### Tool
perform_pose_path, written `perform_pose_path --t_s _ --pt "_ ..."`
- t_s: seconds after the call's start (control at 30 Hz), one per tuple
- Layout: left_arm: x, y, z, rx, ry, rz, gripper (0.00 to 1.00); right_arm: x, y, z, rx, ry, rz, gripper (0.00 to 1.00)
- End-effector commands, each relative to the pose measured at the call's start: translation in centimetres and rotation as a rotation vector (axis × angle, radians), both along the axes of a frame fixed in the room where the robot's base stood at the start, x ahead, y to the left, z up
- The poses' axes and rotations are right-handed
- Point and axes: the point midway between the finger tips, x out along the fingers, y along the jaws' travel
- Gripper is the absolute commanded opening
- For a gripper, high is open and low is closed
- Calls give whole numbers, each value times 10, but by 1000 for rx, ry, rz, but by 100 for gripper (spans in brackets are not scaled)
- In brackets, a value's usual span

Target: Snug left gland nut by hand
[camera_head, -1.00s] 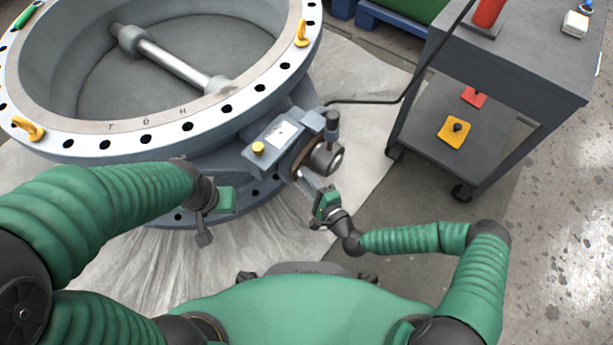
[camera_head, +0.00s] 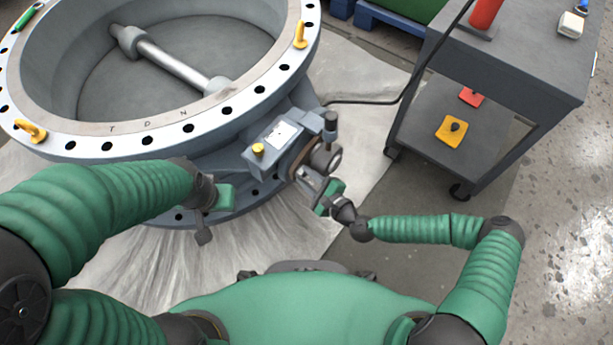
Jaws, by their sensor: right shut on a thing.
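A large grey butterfly valve (camera_head: 200,136) lies with its round opening facing up, a shaft crossing its bore. An actuator neck with a grey box (camera_head: 275,143) sticks out at its right side. My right gripper (camera_head: 312,180) is at the end of this neck, shut on a small part there; the gland nut itself is too small and too covered to make out. My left gripper (camera_head: 205,225) hangs beside the valve's front side, partly behind its own wrist; I cannot tell whether its jaws are open.
A dark two-shelf cart (camera_head: 515,60) stands at the right, with a red cylinder (camera_head: 486,14) on top and red and yellow pieces (camera_head: 452,129) on its lower shelf. A black cable runs from the valve to the cart. Grey sheeting covers the floor under the valve.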

Motion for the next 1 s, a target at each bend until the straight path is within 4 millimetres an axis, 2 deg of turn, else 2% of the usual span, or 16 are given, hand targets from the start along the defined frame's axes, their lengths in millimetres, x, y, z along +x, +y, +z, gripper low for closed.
perform_pose_path --t_s 0.3,0.33,0.47,0.77,0.87,1.0 --pt "0 0 -1 0 0 0 36 1 -4 -5 -6 8 -8 0" --pt "0 0 -1 0 0 0 36 1 -4 -5 -5 8 -8 31" --pt "0 0 -1 0 0 0 36 0 -2 -4 -4 5 -5 48" --pt "0 0 2 0 0 0 36 -1 -3 1 -2 1 -3 49" --pt "0 0 8 0 0 0 36 -10 -11 6 -2 1 -5 49" --pt "0 0 23 0 0 0 36 -36 -32 18 -2 4 -8 49"
